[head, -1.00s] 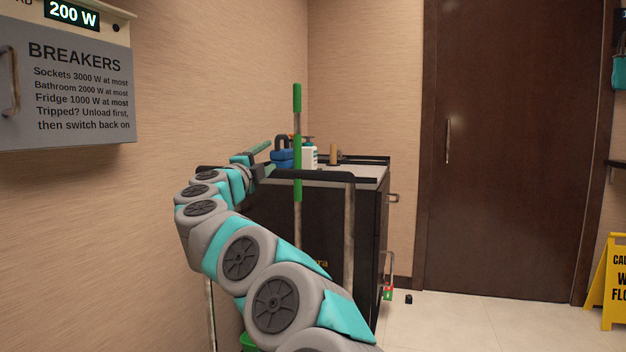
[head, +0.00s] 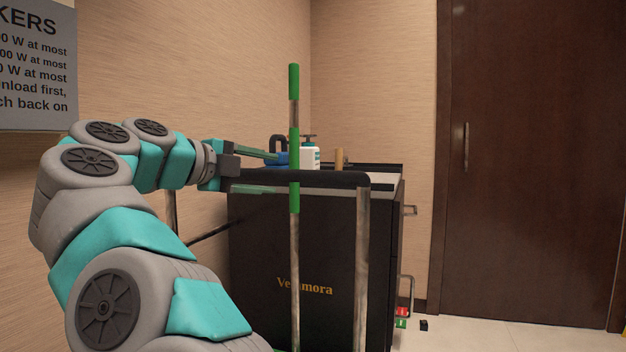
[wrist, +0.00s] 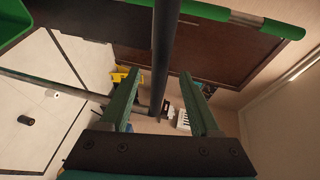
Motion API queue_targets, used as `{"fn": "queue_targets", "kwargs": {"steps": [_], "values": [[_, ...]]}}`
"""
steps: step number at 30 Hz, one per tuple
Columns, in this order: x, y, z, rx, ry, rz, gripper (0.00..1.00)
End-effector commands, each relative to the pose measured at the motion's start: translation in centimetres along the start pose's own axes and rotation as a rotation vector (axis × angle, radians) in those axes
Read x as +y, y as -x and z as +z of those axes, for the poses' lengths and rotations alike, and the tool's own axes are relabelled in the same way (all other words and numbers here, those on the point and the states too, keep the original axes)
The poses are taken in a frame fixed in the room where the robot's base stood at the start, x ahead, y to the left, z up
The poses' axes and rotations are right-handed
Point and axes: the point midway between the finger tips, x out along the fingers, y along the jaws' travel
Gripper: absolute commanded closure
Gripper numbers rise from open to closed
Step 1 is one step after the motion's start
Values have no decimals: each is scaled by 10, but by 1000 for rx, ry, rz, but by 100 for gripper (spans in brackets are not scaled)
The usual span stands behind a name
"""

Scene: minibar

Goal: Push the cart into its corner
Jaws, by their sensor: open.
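The black cart (head: 280,245) stands before me, near where two beige walls meet. Its gap to the far wall is hidden. A dark push bar (head: 330,179) crosses the near top end of the cart. My gripper (head: 277,172) comes from the left, its teal jaws open, one finger above the bar and one below. In the wrist view the dark bar (wrist: 167,35) passes between the parted fingers of my gripper (wrist: 158,73). I cannot tell whether they touch it.
A green-and-grey pole (head: 294,82) stands upright at the cart's near end. A white pump bottle (head: 309,157) and a tan cylinder (head: 339,158) are on top.

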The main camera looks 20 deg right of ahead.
Motion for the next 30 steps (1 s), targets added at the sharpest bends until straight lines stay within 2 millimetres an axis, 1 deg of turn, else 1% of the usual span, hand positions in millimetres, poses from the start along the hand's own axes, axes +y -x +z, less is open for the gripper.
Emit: {"fn": "queue_targets", "kwargs": {"steps": [4, 8, 11, 18, 21, 24, 30], "values": [[1, -3, 0, -1, 2, 4, 37], [2, -14, 0, 0, 2, 4, 37], [1, -27, 0, -1, 2, 2, 37], [1, -64, 0, 0, -1, 3, 37], [1, -73, 0, -2, 0, 1, 37], [1, -77, 0, -1, 1, 1, 37], [0, -77, 0, -2, 1, 1, 38]]}}
